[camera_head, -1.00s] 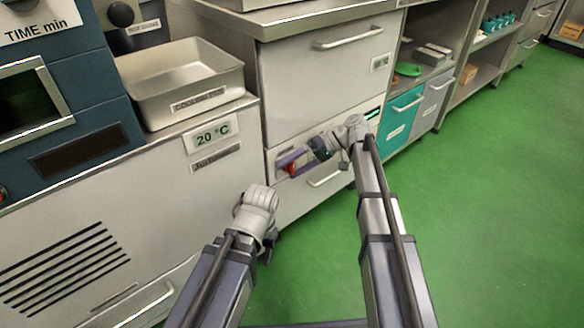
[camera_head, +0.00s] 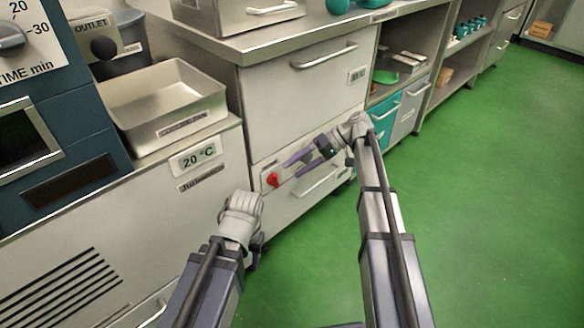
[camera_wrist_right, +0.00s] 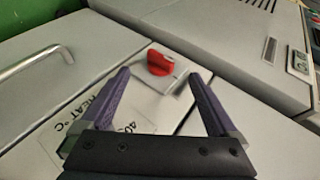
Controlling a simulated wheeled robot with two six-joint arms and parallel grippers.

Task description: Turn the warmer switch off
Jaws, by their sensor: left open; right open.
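The warmer switch (camera_head: 272,180) is a red knob on a light plate, low on the front of the grey drawer cabinet (camera_head: 300,95). In the right wrist view the red switch (camera_wrist_right: 160,62) shows just beyond the fingertips, near the middle of the gap. My right gripper (camera_head: 290,178) is open and empty, with its purple fingers pointing at the switch from the right. The fingers look apart from the knob. In the wrist view my right gripper (camera_wrist_right: 159,76) shows both fingers spread. My left arm is at lower left, and its fingers are hidden.
A label with "HEAT °C" (camera_wrist_right: 95,112) lies beside the switch in the wrist view. Drawer handles (camera_head: 325,56) stick out from the cabinet. A metal cooling pan (camera_head: 165,105) sits on the counter at left. Green floor (camera_head: 480,220) is clear at right.

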